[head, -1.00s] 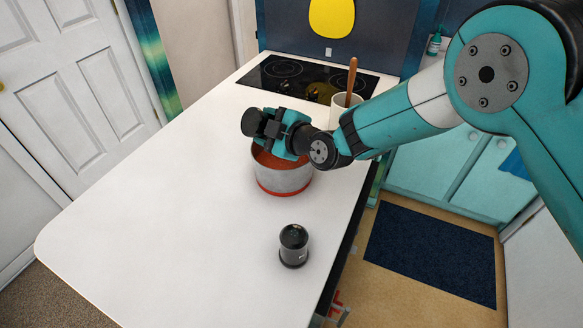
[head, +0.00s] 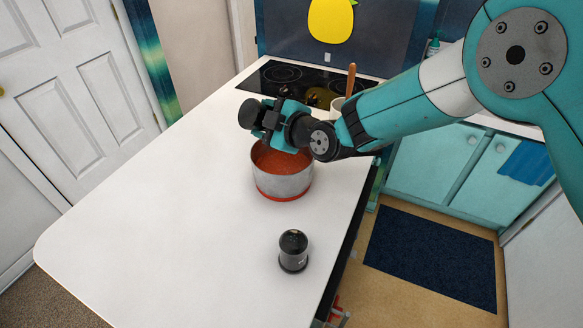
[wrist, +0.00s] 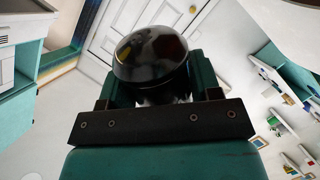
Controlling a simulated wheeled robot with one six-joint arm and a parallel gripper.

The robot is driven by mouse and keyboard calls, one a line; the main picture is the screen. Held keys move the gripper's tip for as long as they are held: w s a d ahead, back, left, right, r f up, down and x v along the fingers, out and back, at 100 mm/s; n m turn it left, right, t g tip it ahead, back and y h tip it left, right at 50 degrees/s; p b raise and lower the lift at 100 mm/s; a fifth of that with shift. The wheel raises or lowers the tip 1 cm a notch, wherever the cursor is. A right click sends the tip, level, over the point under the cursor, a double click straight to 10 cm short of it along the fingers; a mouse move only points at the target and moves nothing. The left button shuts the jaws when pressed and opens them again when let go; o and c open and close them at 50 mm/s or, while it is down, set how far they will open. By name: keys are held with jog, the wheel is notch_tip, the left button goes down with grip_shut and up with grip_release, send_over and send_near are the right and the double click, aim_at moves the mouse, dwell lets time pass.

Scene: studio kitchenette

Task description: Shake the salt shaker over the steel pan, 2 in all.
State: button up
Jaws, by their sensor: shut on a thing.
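The steel pan (head: 283,186) stands on the white counter, with orange-red contents and a red base band. My gripper (head: 268,122) is above the pan's far rim, apart from it. It is shut on a black-capped shaker (head: 249,113), seemingly the salt shaker; no label on it can be read. In the head view its dark end points left, so it looks tipped over. In the wrist view its glossy black cap (wrist: 150,55) sits between the fingers, and most of its body is hidden. Whether anything falls from it cannot be seen.
A second dark shaker (head: 293,251) stands upright on the counter (head: 180,230) in front of the pan. Behind the pan are a pale crock (head: 337,108) with a wooden spoon (head: 350,80) and a black cooktop (head: 283,76). The counter's left side is clear.

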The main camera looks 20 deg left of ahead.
notch_tip(320, 180, down, 4)
jog(key=b, duration=0.4)
jog(key=shift+r+b, duration=0.25)
jog(key=shift+b, duration=0.15)
jog(key=shift+r, duration=0.2)
jog(key=shift+r, duration=1.6)
